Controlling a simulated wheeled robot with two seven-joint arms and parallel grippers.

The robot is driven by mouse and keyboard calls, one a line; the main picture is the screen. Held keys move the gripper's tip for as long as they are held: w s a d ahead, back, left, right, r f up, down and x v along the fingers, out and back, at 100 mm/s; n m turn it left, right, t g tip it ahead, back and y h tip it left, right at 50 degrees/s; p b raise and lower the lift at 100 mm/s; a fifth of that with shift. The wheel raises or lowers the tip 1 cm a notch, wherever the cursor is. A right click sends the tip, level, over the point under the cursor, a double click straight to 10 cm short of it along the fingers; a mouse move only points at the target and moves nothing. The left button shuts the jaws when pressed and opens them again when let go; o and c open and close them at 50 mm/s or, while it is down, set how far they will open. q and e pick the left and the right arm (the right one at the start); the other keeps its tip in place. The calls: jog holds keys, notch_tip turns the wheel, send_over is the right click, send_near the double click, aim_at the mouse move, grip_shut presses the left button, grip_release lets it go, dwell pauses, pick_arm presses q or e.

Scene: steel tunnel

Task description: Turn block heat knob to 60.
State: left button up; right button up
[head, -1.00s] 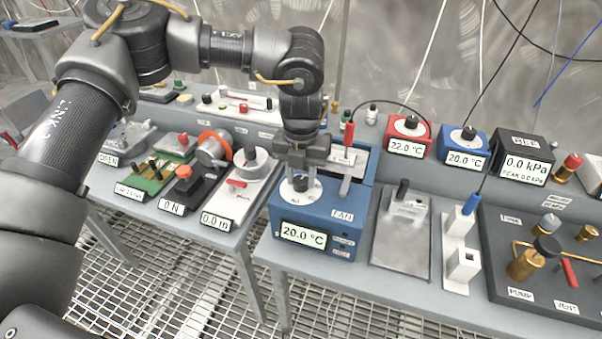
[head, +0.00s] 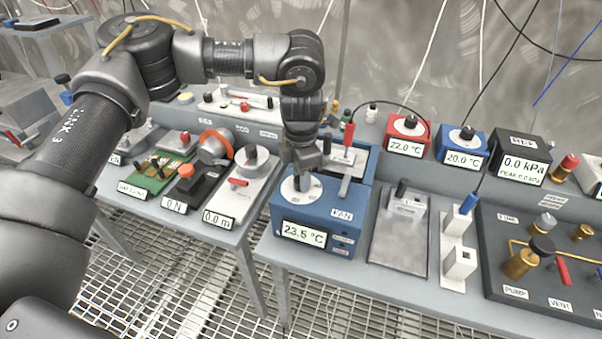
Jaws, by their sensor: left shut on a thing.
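The blue heater block unit (head: 325,212) stands on the bench near the middle of the head view. Its front display (head: 304,233) reads 23.5 °C. The block heat knob is a dark knob on a white round dial (head: 290,195) on top of the unit. My left gripper (head: 303,181) comes down from above and is shut on the knob, hiding much of it. The dial's marks are too small to read. My right gripper is not in view.
A red unit (head: 422,131) reading 22.0 °C and a blue unit (head: 478,138) reading 20.0 °C stand behind right. A red-handled probe (head: 348,134) rises close to the gripper's right. A white-plated device (head: 240,185) stands left; a grey plate (head: 400,245) lies right.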

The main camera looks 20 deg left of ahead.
pick_arm(q)
jog(key=m, duration=0.5)
jog(key=shift+m, duration=0.3)
jog(key=m, duration=0.5)
jog(key=shift+w, duration=0.1)
jog(key=shift+m, duration=0.4)
jog(key=o, duration=1)
jog(key=shift+c, duration=0.2)
notch_tip(320, 180, up, 11)
